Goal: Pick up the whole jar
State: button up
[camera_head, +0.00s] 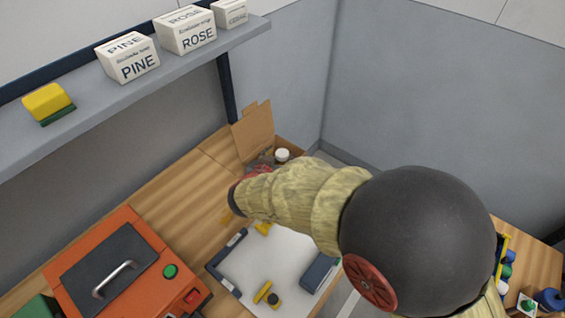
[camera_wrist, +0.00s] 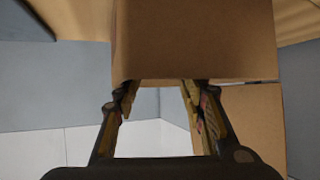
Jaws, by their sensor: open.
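A small jar with a white lid (camera_head: 282,154) shows in the head view, beyond my sleeved arm at the back of the wooden bench. Its lower part is hidden, so I cannot tell whether it is whole. It is by an open cardboard box (camera_head: 254,131). In the wrist view, a large cardboard panel (camera_wrist: 195,45) fills the top middle, just beyond my gripper (camera_wrist: 159,88). My gripper's fingers are apart with nothing seen between them. No jar shows in the wrist view. In the head view my arm hides most of the gripper.
An orange machine (camera_head: 85,242) with a handled dark lid stands at the left of the bench. A shelf (camera_head: 150,85) with boxes overhangs the back; grey walls close the corner.

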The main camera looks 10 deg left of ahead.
jog(key=shift+b+x, duration=0.3)
jog(key=shift+x, duration=0.9)
jog(key=shift+r, duration=0.1)
grip_shut()
